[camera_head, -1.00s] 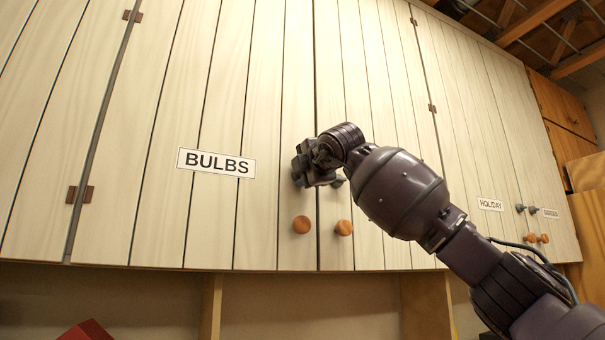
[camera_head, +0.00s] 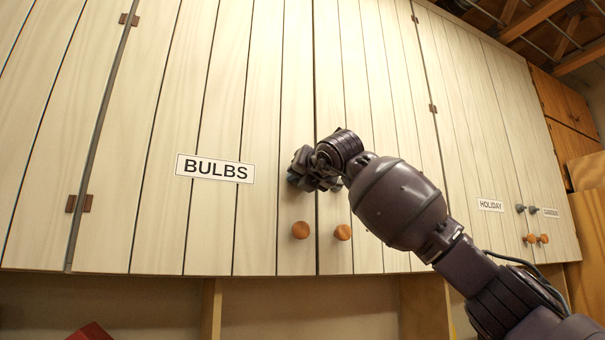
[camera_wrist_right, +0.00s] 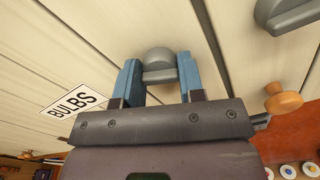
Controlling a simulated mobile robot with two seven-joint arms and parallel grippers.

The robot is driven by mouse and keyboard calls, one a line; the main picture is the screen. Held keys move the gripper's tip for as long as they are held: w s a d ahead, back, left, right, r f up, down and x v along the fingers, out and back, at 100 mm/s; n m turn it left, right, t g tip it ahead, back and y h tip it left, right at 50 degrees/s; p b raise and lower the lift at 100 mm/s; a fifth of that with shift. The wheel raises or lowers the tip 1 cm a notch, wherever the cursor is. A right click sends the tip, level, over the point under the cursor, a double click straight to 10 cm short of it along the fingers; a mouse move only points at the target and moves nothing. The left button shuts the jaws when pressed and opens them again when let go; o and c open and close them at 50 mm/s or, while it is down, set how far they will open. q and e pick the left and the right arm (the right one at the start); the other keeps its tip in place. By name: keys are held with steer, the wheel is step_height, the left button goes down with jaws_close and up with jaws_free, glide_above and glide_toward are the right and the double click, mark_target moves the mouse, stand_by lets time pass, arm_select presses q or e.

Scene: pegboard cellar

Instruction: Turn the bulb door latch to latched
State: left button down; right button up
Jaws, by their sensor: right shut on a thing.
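The bulb door latch (camera_wrist_right: 159,62) is a grey rounded knob on the pale plank door, seen in the right wrist view between two blue fingers. My right gripper (camera_wrist_right: 160,80) is shut on it, one finger on each side. In the head view my right gripper (camera_head: 306,171) is against the door to the right of the BULBS label (camera_head: 215,168) and above the wooden knobs; it hides the latch there. The label also shows in the wrist view (camera_wrist_right: 74,103). My left gripper is not in view.
A second grey latch (camera_wrist_right: 288,14) is close by on the neighbouring door. Round wooden knobs (camera_head: 300,230) and (camera_head: 342,232) sit below my gripper. HOLIDAY doors (camera_head: 490,205) with their own latches are at the right. A red object (camera_head: 90,331) is low at the left.

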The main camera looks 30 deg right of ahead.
steer(key=n+p, duration=0.1)
steer(key=n, duration=0.3)
steer(key=shift+n, duration=0.4)
stand_by(0.4)
steer(key=o, duration=0.8)
steer(key=shift+o, duration=0.5)
steer(key=s+b, duration=0.2)
steer(key=s, duration=0.8)
steer(key=shift+s+a, duration=0.35)
